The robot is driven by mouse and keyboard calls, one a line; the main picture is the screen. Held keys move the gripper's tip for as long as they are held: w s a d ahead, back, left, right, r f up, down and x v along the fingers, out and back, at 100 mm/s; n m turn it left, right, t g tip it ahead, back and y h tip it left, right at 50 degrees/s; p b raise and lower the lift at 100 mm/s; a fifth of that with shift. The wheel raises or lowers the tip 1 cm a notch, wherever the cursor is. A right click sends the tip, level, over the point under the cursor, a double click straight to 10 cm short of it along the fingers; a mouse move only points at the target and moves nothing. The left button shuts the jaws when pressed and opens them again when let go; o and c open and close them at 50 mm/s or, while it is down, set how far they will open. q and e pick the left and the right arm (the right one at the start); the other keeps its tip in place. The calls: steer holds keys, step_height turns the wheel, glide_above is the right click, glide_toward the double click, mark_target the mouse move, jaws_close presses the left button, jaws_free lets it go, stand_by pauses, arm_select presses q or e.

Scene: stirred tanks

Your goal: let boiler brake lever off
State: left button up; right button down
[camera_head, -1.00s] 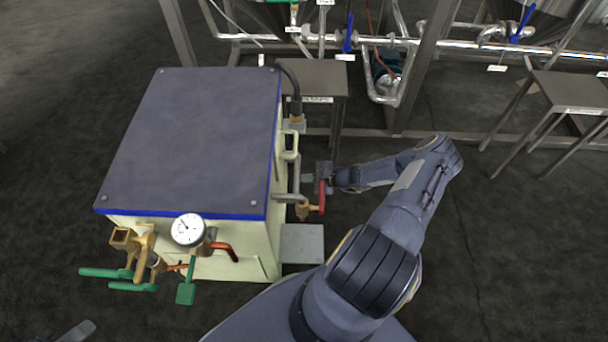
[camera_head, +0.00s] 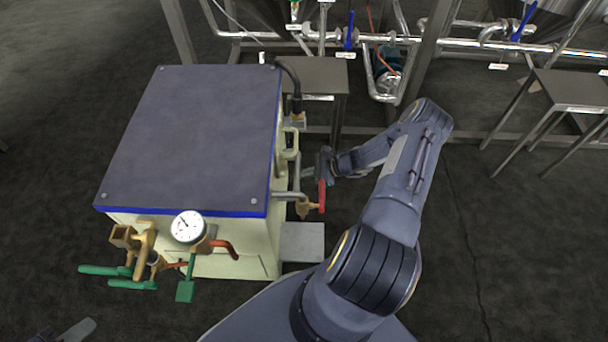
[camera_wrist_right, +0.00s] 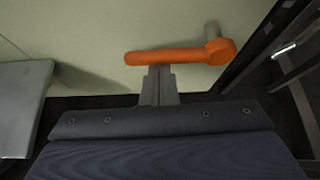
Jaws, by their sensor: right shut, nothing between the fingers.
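The boiler (camera_head: 190,135) is a cream box with a dark lid and blue edge, left of centre in the head view. A red lever (camera_head: 321,196) with a brass fitting sits at its right side. My right gripper (camera_head: 320,163) is at that side, just above the red lever in the picture and partly hidden by my wrist. In the right wrist view an orange lever (camera_wrist_right: 175,56) lies across a pale panel, its pivot at the right end. My right gripper (camera_wrist_right: 160,80) is shut and empty, its tips at the lever's lower edge; touching or not, I cannot tell. My left gripper (camera_head: 78,329) barely shows at the lower left.
A dial gauge (camera_head: 188,227), green-handled valves (camera_head: 118,278) and a bent orange-red handle (camera_head: 225,247) are on the boiler's front. A grey box (camera_head: 302,241) stands beside it. A grey stand (camera_head: 312,76) and steel pipes are behind.

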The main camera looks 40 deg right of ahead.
stand_by(0.4)
